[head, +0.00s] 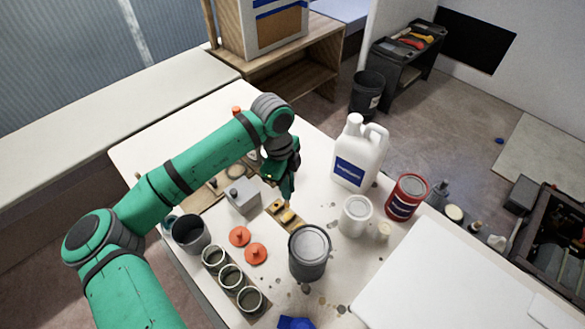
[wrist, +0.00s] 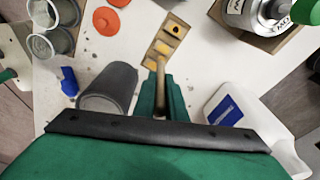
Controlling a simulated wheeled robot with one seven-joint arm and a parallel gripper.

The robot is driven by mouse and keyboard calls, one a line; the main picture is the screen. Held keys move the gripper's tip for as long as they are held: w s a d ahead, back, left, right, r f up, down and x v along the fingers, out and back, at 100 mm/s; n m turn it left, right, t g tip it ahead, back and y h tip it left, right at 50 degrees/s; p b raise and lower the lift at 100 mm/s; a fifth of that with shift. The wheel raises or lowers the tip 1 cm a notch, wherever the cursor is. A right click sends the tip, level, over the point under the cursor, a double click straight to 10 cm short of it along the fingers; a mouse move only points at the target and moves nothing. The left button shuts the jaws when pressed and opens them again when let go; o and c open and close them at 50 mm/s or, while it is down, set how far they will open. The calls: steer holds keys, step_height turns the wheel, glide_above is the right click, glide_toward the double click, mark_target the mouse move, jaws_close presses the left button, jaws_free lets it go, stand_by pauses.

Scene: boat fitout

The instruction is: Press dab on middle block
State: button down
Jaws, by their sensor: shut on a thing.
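A narrow wooden strip (head: 298,224) with several yellow-topped blocks lies on the white table, and it also shows in the wrist view (wrist: 153,45). The middle block (wrist: 163,47) looks yellow. The far block (wrist: 174,28) has a dark spot on its yellow top. My gripper (head: 285,194) points down over the strip. It is shut on a thin wooden stick, the dabber (wrist: 160,76), which shows between the green fingers in the wrist view. The dabber's tip is near the end block closest to my gripper in the wrist view; whether it touches is unclear.
A dark grey can (head: 309,252), white jug (head: 358,152), white pot (head: 355,216) and red can (head: 406,196) stand to the right. A grey metal box (head: 241,196) and orange lids (head: 256,253) sit left of the strip. Small cups (head: 231,277) line the front left.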

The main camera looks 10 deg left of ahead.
steer(key=f, duration=0.3)
steer(key=shift+w+f, duration=0.2)
steer(key=shift+f, duration=1.3)
steer(key=shift+f, duration=0.5)
stand_by(0.8)
steer(key=shift+r, duration=3.55)
